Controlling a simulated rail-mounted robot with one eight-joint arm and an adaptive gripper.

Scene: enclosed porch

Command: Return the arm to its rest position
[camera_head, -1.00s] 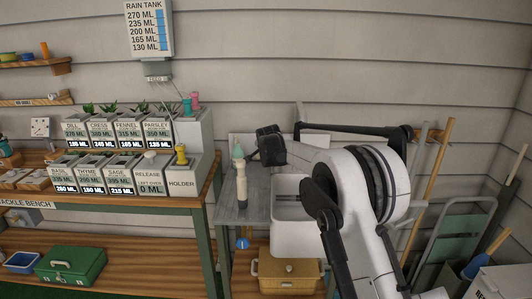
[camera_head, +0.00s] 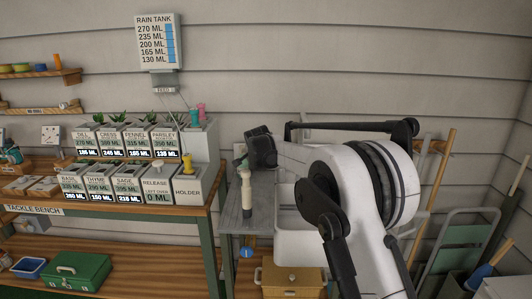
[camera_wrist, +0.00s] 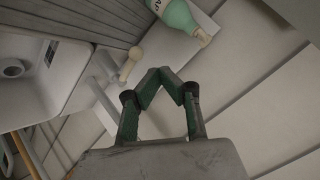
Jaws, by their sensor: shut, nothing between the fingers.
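My arm reaches in from the lower right over the white sink (camera_head: 296,238). Its wrist end is above the grey counter near the wall. My gripper (camera_wrist: 165,72) is shut and empty in the wrist view, its green-sided fingers meeting at the tips. In the head view the fingers are mostly hidden behind or beside the dark wrist. A pale upright bottle-like object (camera_head: 246,192) stands on the counter (camera_head: 232,215). A green bottle (camera_wrist: 181,18) shows in the wrist view beyond the fingertips, apart from them.
Left of the counter is a tackle bench with several labelled plant boxes (camera_head: 135,142) and a holder box (camera_head: 188,187) with a yellow piece. A wooden drawer box (camera_head: 293,283) sits below the sink. Poles and a folded step ladder (camera_head: 455,238) stand at the right. The wall is close behind.

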